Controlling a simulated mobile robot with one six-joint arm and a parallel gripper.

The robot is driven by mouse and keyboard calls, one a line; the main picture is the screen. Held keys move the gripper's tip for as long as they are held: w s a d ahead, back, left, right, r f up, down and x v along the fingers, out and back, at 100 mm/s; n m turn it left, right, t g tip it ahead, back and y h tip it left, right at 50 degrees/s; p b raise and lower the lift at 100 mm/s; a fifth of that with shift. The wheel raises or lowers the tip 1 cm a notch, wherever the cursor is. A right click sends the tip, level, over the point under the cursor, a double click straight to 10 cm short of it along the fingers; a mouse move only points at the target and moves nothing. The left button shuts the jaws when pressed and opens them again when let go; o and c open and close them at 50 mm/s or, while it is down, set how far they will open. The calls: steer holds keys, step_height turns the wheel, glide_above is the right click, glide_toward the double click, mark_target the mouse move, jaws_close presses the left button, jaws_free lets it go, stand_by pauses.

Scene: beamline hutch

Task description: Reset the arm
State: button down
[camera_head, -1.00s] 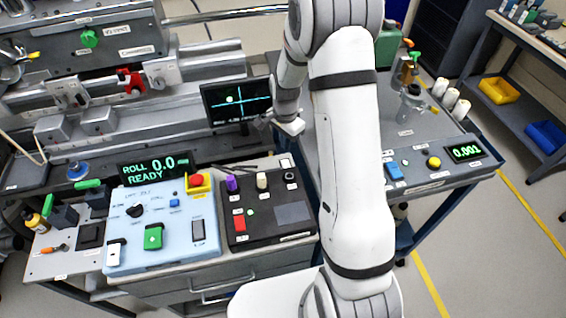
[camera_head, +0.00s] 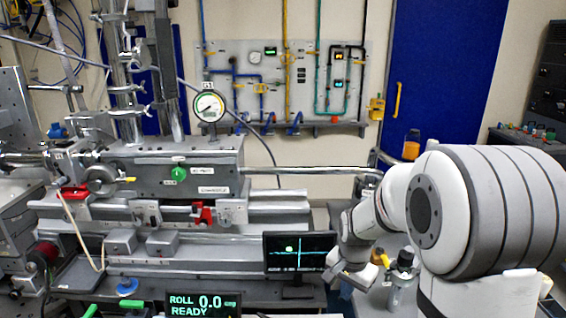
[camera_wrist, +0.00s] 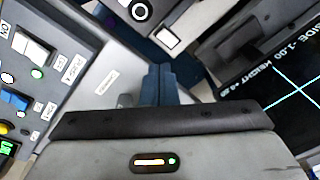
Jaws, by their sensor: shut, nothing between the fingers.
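My arm rises at the right of the head view, its white and grey links bent, with the wrist folded down. My gripper (camera_head: 352,281) hangs at the arm's end, just right of the dark monitor with the cyan cross. In the wrist view my gripper's dark fingers (camera_wrist: 158,84) are together with nothing between them, pointing at the gap between two consoles. The gripper is small and partly hidden in the head view.
The monitor (camera_head: 299,253) stands close to the gripper's left. Beamline rails and a grey housing (camera_head: 170,168) fill the left. A pipe panel (camera_head: 285,85) and blue door (camera_head: 440,70) are behind. The wrist view shows a button panel (camera_wrist: 45,65) at left.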

steer(key=s+r+n+t, duration=0.1)
steer(key=s+r+n, duration=0.3)
steer(key=s, duration=0.5)
steer(key=s+r+n+t, duration=0.1)
steer(key=s+r+n, duration=0.3)
steer(key=s+r, duration=0.3)
steer(key=s, duration=0.3)
steer(key=shift+a, duration=0.3)
steer(key=shift+s+r, duration=0.1)
